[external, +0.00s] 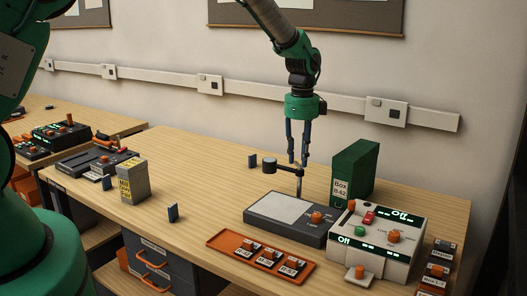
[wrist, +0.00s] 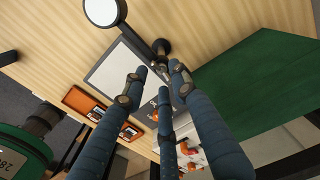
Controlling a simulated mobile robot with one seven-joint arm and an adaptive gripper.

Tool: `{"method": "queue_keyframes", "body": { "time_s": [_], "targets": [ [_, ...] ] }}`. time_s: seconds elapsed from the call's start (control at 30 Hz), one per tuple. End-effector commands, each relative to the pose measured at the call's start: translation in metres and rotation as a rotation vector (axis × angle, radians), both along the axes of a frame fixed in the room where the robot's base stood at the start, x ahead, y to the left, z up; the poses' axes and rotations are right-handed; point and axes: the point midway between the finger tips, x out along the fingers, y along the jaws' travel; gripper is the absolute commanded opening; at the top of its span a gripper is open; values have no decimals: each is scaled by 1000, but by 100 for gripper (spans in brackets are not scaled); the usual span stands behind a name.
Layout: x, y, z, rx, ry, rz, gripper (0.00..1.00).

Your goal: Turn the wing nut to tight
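A grey copy stand with a pale panel (external: 290,208) sits on the table, with a dark post (external: 299,184) at its back edge. A short arm with a round dark head (external: 269,165) reaches left from the post. The head shows as a pale disc (wrist: 103,11) in the wrist view. My gripper (external: 297,161) points down over the post top. In the wrist view its fingertips (wrist: 160,72) are spread near a small metallic part (wrist: 157,64) by the post, which may be the wing nut. Its angle and any finger contact are too small to tell.
A green box (external: 355,172) stands close right of the post. A white control unit (external: 378,238) with orange knobs stands at front right, and an orange tray (external: 222,240) lies in front of the stand. The table left of the stand is mostly clear.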

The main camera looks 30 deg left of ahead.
Motion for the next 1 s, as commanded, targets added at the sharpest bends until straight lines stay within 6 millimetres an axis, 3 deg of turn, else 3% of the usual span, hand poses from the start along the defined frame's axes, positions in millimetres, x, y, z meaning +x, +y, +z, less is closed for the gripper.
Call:
{"method": "queue_keyframes", "body": {
  "time_s": [0.6, 1.0],
  "targets": [
    [1, 0, 91, 0, 0, 0, 27],
    [1, 0, 106, 0, 1, 0, 27]
  ]
}}
